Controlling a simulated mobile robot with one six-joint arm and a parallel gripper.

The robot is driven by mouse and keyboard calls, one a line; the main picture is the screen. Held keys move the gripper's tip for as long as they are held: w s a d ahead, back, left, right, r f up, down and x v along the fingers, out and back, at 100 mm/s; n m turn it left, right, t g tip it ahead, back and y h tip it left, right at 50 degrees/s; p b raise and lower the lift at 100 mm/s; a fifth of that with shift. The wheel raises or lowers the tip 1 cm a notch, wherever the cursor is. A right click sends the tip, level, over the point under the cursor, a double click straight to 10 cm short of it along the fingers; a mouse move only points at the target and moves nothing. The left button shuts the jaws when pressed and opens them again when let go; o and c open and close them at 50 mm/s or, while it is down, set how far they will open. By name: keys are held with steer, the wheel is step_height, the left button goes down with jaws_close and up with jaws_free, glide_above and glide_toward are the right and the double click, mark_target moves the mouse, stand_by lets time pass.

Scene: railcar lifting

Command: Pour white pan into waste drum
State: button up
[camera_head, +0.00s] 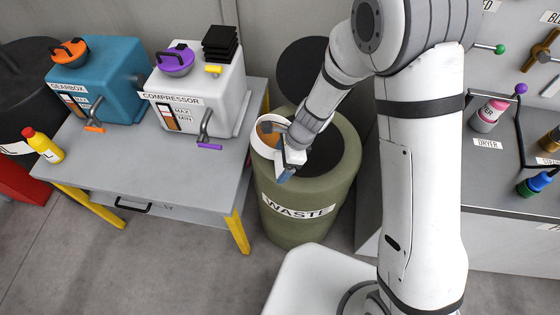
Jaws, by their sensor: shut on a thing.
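The white pan (262,146) is a round white vessel with brown-orange contents showing inside. It is at the left rim of the waste drum, partly hidden by my gripper. My gripper (284,168) is shut on the white pan and holds it over the left part of the drum's top. The waste drum (296,222) is a large olive-green barrel labelled WASTE, with a dark opening that shows to the right of my gripper. How far the pan is tilted I cannot tell.
A grey table (150,172) with yellow legs stands left of the drum, bearing a blue gearbox (108,80), a white compressor (205,92) and a yellow bottle (42,145). A grey bench (500,180) with bottles stands at right. Floor is clear at lower left.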

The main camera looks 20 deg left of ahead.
steer(key=shift+w+d+r+g+y+b, duration=0.2)
steer(key=shift+d+y+b, duration=0.25)
steer(key=shift+b, duration=0.7)
steer(key=shift+w+d+r+g+y+b, duration=0.1)
steer(key=shift+w+d+g+y+b, duration=0.3)
steer(key=shift+b, duration=0.7)
steer(key=shift+w+d+r+g+y+b, duration=0.15)
steer(key=shift+d+y+b, duration=0.4)
steer(key=shift+b, duration=0.6)
steer(key=shift+w+d+r+g+y+b, duration=0.15)
steer(key=shift+y+b, duration=0.1)
steer(key=shift+b, duration=0.25)
steer(key=shift+d+f+g+y+b, duration=0.15)
steer(key=shift+y+b, duration=0.15)
steer(key=shift+b, duration=0.15)
steer(key=shift+w+d+r+g+y+b, duration=0.15)
steer(key=shift+y+b, duration=0.1)
steer(key=shift+b, duration=0.25)
steer(key=shift+w+d+f+g+y+b, duration=0.15)
steer(key=shift+d+g+y+b, duration=0.2)
steer(key=shift+y+b, duration=0.45)
steer(key=shift+w+d+f+g+y+b, duration=0.1)
steer(key=shift+d+g+y+b, duration=0.3)
steer(key=shift+b, duration=0.55)
